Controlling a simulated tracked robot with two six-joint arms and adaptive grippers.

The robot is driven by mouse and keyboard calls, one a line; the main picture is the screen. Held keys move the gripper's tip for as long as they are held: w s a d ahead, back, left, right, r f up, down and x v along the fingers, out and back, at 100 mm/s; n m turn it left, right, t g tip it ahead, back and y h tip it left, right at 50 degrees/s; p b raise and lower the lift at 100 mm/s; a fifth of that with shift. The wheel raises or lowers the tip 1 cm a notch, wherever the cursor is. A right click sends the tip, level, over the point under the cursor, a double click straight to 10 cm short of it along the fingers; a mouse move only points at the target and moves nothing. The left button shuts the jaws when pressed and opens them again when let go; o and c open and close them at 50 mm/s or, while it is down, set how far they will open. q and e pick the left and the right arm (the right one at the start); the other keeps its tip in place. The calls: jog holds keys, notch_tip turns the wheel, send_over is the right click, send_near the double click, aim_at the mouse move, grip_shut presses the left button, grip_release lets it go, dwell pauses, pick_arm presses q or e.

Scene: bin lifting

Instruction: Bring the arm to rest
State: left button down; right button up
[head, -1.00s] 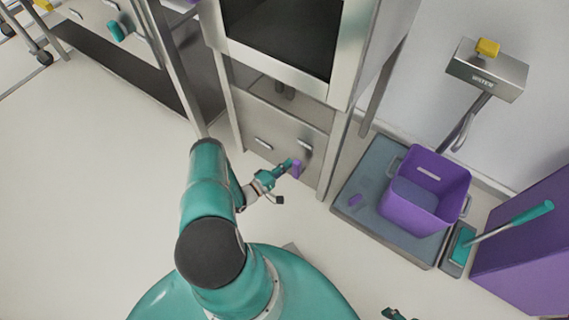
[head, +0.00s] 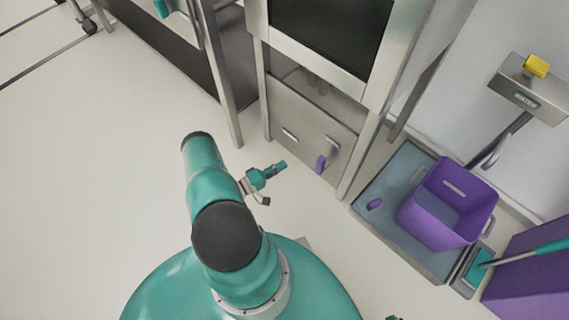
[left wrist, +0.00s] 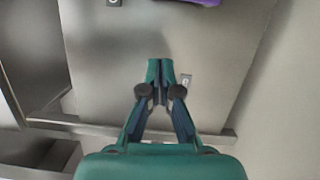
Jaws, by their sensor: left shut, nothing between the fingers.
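My left gripper (head: 279,168) is teal, shut and empty, in the middle of the head view. It points right toward a steel cabinet's lower panel (head: 299,118), apart from the purple handle (head: 321,164) on it. In the left wrist view the two fingertips (left wrist: 160,70) meet, with bare metal panel (left wrist: 215,60) behind them. A purple piece (left wrist: 200,2) is cut off at that view's top edge. My right gripper cannot be made out; only a small dark sliver shows at the head view's bottom edge.
A purple bin (head: 447,203) stands on a grey platform scale (head: 382,228) at right, with a display (head: 529,88) on a post. Open pale floor (head: 90,180) lies to the left.

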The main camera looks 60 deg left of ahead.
pick_arm(q)
jog(key=shift+w, duration=0.1)
dwell(0.3)
jog(key=w+d+r+m+g+h, duration=0.1)
jog(key=w+d+m+g+h, duration=0.25)
jog(key=d+h, duration=0.55)
jog(key=w+d+r+m+g+h, duration=0.15)
jog(key=d+g+h, duration=0.3)
jog(key=d, duration=0.85)
jog(key=s+d+r+m+g+y, duration=0.2)
jog(key=s+d+m+g, duration=0.5)
jog(key=d+g, duration=0.4)
jog(key=w+d+r+m+y+p, duration=0.1)
jog(key=r+m+y+p, duration=0.1)
jog(key=r+p, duration=0.6)
jog(key=w+d+r+m+t+y+p, duration=0.1)
jog(key=r+m+y+p, duration=0.1)
jog(key=r+p, duration=0.7)
jog(key=w+r+m+y+p, duration=0.1)
jog(key=r+y+p, duration=0.1)
jog(key=r+p, duration=0.7)
notch_tip(320, 180, up, 7)
jog(key=shift+w+d+r+m, duration=0.2)
jog(key=shift+w+d+m, duration=0.1)
jog(key=shift+d+m, duration=0.1)
